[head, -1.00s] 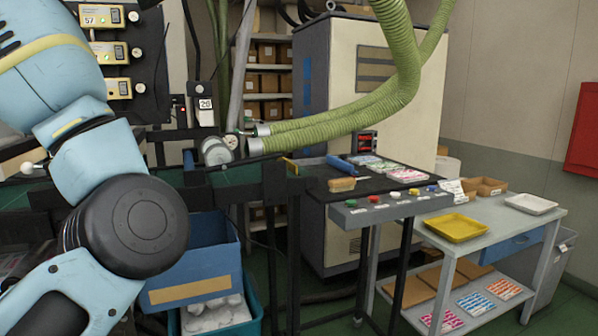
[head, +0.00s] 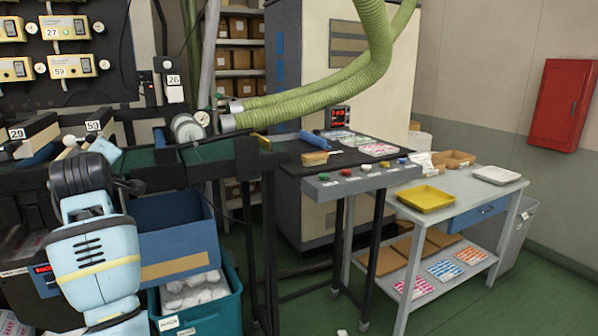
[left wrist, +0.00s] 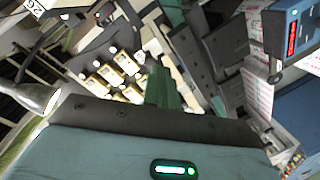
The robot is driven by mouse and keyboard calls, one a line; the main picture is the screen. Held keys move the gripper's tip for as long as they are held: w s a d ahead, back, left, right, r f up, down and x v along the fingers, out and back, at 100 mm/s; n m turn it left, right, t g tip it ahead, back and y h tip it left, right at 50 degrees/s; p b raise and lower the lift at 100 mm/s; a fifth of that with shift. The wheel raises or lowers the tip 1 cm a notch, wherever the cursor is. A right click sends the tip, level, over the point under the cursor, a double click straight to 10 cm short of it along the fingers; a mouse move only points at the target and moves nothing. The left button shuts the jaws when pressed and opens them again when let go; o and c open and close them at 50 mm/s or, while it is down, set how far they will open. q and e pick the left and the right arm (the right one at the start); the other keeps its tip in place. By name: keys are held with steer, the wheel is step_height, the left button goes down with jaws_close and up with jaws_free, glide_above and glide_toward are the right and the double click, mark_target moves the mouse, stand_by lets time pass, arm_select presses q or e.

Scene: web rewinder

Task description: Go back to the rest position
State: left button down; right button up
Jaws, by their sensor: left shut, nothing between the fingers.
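My left arm rises from the bottom left of the head view, its dark joint standing in front of the machine frame. My left gripper (left wrist: 162,88) shows in the left wrist view as narrow green fingers beyond the teal hand body. The fingers are shut with nothing between them. In the head view I cannot make out the fingers. Beyond the fingers, the left wrist view shows yellow control modules (left wrist: 120,75) at a distance. My right gripper is in neither view.
A blue box (head: 178,240) and a teal bin (head: 215,312) with white contents stand right of my left arm. The button console (head: 362,180), the grey side table (head: 470,198) with a yellow tray (head: 425,199), and a red cabinet (head: 563,105) are further right. Green floor lies between.

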arm_select(q)
steer(key=s+d+f+m+h, duration=0.1)
steer(key=d+f+m, duration=0.25)
steer(key=f, duration=0.75)
steer(key=s+d+f+m+h, duration=0.15)
steer(key=f+m, duration=0.25)
steer(key=f, duration=0.8)
steer(key=s+d+f+m+h, duration=0.1)
steer(key=s+d+f+m, duration=0.2)
steer(key=f, duration=0.5)
steer(key=s+d+f+m+h, duration=0.1)
steer(key=s+d+f+h, duration=0.15)
steer(key=s+f, duration=0.45)
steer(key=s+d+f+m+g+h, duration=0.1)
steer(key=s+d+f, duration=0.3)
steer(key=s, duration=0.5)
steer(key=s+d+f+m+g+h, duration=0.2)
steer(key=s+d+f+m, duration=0.1)
steer(key=s+f, duration=0.6)
steer(key=s+d+f+m+g+h, duration=0.1)
steer(key=s+d+f, duration=0.4)
steer(key=s, duration=0.6)
steer(key=shift+d+f+m+h, duration=0.3)
steer(key=shift+f+m, duration=0.15)
steer(key=shift+f, duration=0.25)
steer(key=shift+a, duration=0.1)
